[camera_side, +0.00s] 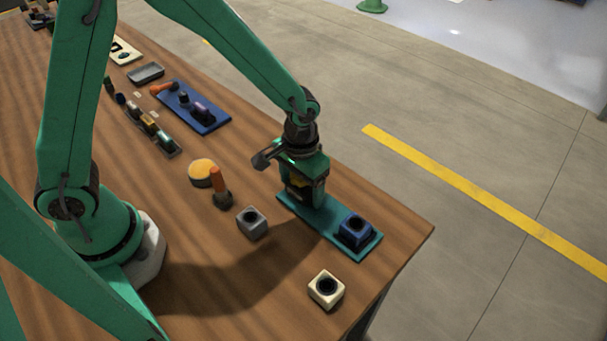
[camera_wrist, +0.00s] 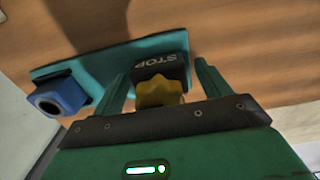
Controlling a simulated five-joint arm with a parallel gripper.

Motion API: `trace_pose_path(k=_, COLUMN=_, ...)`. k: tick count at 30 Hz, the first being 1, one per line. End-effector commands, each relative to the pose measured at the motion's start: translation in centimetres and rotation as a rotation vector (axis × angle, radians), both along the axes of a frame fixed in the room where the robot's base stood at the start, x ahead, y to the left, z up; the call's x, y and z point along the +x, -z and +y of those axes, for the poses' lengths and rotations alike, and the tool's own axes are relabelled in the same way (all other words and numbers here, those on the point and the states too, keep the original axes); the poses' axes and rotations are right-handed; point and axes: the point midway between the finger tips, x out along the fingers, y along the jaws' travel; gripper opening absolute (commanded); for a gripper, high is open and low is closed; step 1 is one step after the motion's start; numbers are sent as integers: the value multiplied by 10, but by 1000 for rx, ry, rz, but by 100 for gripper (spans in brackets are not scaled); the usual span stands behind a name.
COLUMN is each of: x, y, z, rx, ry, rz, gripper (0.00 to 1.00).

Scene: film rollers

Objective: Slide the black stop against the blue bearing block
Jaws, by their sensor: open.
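The blue bearing block (camera_side: 355,231) stands at the near right end of a teal base plate (camera_side: 318,226). It also shows at the left in the wrist view (camera_wrist: 60,96). The black stop (camera_wrist: 158,64), marked STOP and with a yellow knob (camera_wrist: 160,92), sits on the same plate, with a clear gap between it and the block. My gripper (camera_side: 304,196) is above the stop's end of the plate. In the wrist view its open fingers (camera_wrist: 161,76) stand either side of the stop and knob. Whether they touch it cannot be told. The side view mostly hides the stop.
A grey block (camera_side: 252,223) and a cream block (camera_side: 326,290) with dark bores stand nearby. A blue tray (camera_side: 197,109) is farther back. The table's right edge is close to the plate.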

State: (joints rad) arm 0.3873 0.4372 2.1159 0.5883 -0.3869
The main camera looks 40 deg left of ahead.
Motion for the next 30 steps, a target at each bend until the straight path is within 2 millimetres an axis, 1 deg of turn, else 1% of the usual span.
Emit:
trace_pose_path(k=6, x=0, y=0, z=0, rx=0, ry=0, rz=0, gripper=76)
trace_pose_path(k=7, x=0, y=0, z=0, rx=0, ry=0, rz=0, gripper=72)
trace_pose_path(k=16, x=0, y=0, z=0, rx=0, ry=0, rz=0, gripper=14)
trace_pose_path(k=19, x=0, y=0, z=-1, rx=0, ry=0, rz=0, gripper=14)
trace_pose_path(k=22, x=1, y=0, z=-8, rx=0, ry=2, rz=0, gripper=14)
trace_pose_path(k=30, x=1, y=0, z=-41, rx=0, ry=3, rz=-1, gripper=14)
